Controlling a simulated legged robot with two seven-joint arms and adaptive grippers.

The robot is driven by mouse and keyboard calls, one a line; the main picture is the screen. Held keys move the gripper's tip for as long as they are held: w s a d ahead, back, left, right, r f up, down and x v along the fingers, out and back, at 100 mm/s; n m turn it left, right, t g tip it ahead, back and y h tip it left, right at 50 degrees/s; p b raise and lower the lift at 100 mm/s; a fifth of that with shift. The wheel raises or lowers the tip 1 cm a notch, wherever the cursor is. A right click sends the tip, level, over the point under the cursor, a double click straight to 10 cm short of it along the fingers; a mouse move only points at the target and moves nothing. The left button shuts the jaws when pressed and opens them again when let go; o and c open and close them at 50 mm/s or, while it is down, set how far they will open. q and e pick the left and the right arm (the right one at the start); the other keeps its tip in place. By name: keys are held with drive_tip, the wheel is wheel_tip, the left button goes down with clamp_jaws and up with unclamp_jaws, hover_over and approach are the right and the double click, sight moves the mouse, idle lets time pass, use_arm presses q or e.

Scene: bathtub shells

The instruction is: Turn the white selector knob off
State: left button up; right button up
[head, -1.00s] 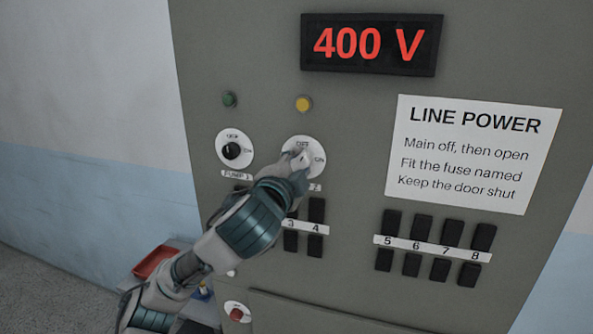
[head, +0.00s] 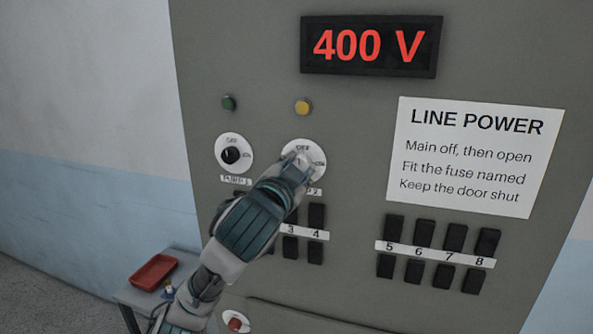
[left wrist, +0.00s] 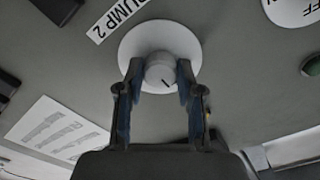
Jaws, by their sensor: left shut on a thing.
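The white selector knob (left wrist: 160,72) sits on a round white plate labelled PUMP 2 on the grey panel. In the head view its plate (head: 318,160) shows, with OFF at the top and ON at the right. My left gripper (left wrist: 158,88) is shut on the knob, one finger on each side, in the left wrist view. In the head view the left gripper (head: 297,162) reaches up from below and covers most of the knob. A short dark mark shows on the knob's side in the left wrist view. My right gripper is not in view.
A black knob (head: 231,155) on a similar plate is to the left. A green lamp (head: 229,103) and a lit yellow lamp (head: 303,107) are above. Black fuses and a LINE POWER sign (head: 474,155) are to the right. A red tray (head: 153,272) lies on a side table at lower left.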

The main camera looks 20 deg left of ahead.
use_arm(q)
drive_tip(key=shift+f, duration=0.2)
drive_tip(key=o, duration=0.9)
drive_tip(key=shift+o, duration=1.2)
drive_tip(key=shift+w+d+r, duration=0.1)
drive_tip(key=shift+w, duration=0.05)
drive_tip(key=shift+s+r, duration=0.1)
drive_tip(key=shift+s, duration=0.25)
drive_tip(key=s, duration=1.1)
drive_tip(key=shift+a, duration=0.25)
